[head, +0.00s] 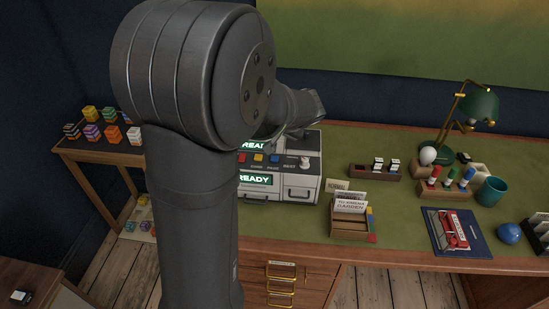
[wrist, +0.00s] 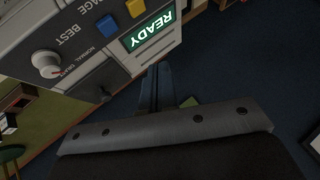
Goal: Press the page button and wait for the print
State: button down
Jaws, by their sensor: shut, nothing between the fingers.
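The grey printer (head: 305,185) stands on the green desk, partly hidden behind my arm in the head view. Its panel has a red button, a yellow button (head: 258,158) and a blue button (head: 273,160), with a knob (head: 305,162) on the right. In the wrist view, the word PAGE is beside the blue button (wrist: 107,22). The yellow button (wrist: 136,7) is at the top edge. A green display (wrist: 150,31) reads READY. My gripper (wrist: 164,70) is shut and empty, its fingers apart from the buttons in the picture. Its fingertips cannot be made out in the head view.
A box of cards (head: 350,217) stands right of the printer. Behind it is a stamp rack (head: 375,172). A green lamp (head: 480,105), a teal cup (head: 491,191) and a blue ball (head: 509,233) are farther right. A side table (head: 95,150) with colored blocks stands at left.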

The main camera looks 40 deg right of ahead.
aim_at(276, 160)
jog(key=shift+s+d+r+m+h, duration=0.3)
jog(key=shift+d+r+m, duration=0.15)
jog(key=shift+d, duration=0.2)
jog(key=shift+f, duration=0.1)
jog(key=shift+f, duration=4.4)
jog(key=shift+f, duration=0.1)
jog(key=shift+f, duration=0.3)
